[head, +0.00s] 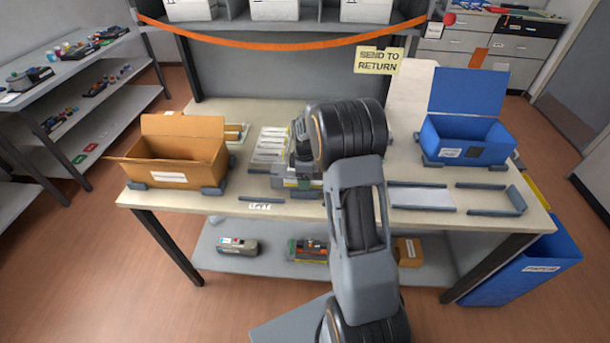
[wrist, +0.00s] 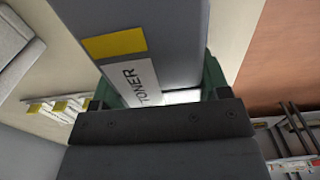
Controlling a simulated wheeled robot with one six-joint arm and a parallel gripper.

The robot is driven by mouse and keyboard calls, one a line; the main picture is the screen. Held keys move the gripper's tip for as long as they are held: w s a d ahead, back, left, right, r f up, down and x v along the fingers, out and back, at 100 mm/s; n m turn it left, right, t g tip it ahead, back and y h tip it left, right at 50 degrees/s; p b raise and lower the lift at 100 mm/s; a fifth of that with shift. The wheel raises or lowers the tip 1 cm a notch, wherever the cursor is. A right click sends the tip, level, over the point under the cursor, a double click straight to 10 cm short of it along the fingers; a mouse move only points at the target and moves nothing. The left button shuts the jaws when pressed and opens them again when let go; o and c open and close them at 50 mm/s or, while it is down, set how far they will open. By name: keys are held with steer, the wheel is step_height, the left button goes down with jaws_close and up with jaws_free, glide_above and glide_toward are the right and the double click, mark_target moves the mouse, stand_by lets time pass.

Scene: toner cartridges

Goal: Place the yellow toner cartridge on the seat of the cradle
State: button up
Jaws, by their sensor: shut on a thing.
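The toner cartridge (wrist: 165,40) fills the upper middle of the wrist view. It has a grey body, a yellow patch and a white label reading TONER. My gripper (wrist: 165,88) is shut on it, with a green fingertip on each side. In the head view my gripper (head: 300,155) is over the middle of the workbench, partly hidden by my arm. Grey and yellow parts (head: 298,184) show just below it near the bench's front edge. I cannot tell there which part is cartridge and which might be the cradle, nor whether the cartridge touches anything below.
An open cardboard box (head: 177,150) stands on the bench (head: 232,188) at left. A blue bin (head: 467,140) stands at right. A rack of white strips (head: 270,146) lies left of my gripper. Low grey rails (head: 422,208) edge areas at front right. An orange strap (head: 290,43) hangs across the shelf above.

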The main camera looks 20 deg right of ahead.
steer(key=shift+f, duration=0.15)
steer(key=o, duration=1.3)
